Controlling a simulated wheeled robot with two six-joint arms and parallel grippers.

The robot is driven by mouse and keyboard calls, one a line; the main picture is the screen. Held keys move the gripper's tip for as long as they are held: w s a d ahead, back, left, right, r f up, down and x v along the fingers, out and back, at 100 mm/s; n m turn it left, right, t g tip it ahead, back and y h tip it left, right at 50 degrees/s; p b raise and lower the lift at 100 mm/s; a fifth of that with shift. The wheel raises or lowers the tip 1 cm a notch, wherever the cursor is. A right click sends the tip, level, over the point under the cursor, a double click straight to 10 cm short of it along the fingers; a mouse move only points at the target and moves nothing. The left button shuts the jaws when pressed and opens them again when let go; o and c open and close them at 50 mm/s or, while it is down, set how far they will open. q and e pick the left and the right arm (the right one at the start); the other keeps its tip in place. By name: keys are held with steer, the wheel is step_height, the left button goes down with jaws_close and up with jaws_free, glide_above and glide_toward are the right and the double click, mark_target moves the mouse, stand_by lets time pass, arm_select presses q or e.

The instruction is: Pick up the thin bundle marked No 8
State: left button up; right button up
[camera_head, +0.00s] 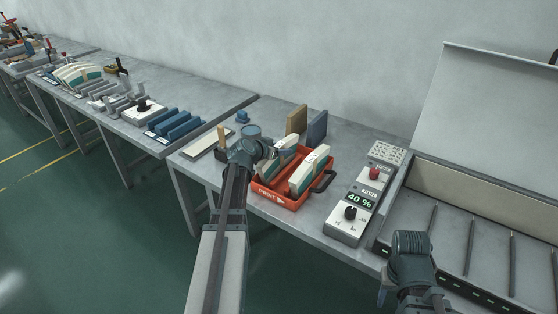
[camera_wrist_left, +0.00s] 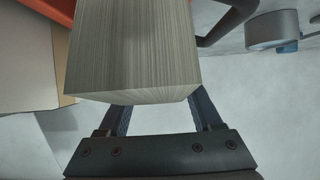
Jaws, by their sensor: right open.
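An orange tray (camera_head: 266,195) with print on its front holds upright cream-and-teal paper bundles. One bundle (camera_head: 308,172) stands at its right side; another (camera_head: 283,160) is partly hidden behind my left gripper (camera_head: 283,151). No number is legible, so I cannot tell which is No 8. In the left wrist view, a bundle with striped paper edges (camera_wrist_left: 135,50) covers the fingertips of my left gripper. Its fingers are apart, but whether they press on the bundle is hidden. My right gripper (camera_head: 384,296) is open at the lower right, away from the bundles.
A control box (camera_head: 350,213) with a knob and a 40 % display stands right of the tray. Brown (camera_head: 296,121) and blue (camera_head: 317,129) boards stand behind it. A large open-lidded machine (camera_head: 460,215) fills the right. More tools and blue blocks (camera_head: 172,123) lie on the left tables.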

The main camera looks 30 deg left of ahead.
arm_select(q)
jaws_close()
stand_by(1.3)
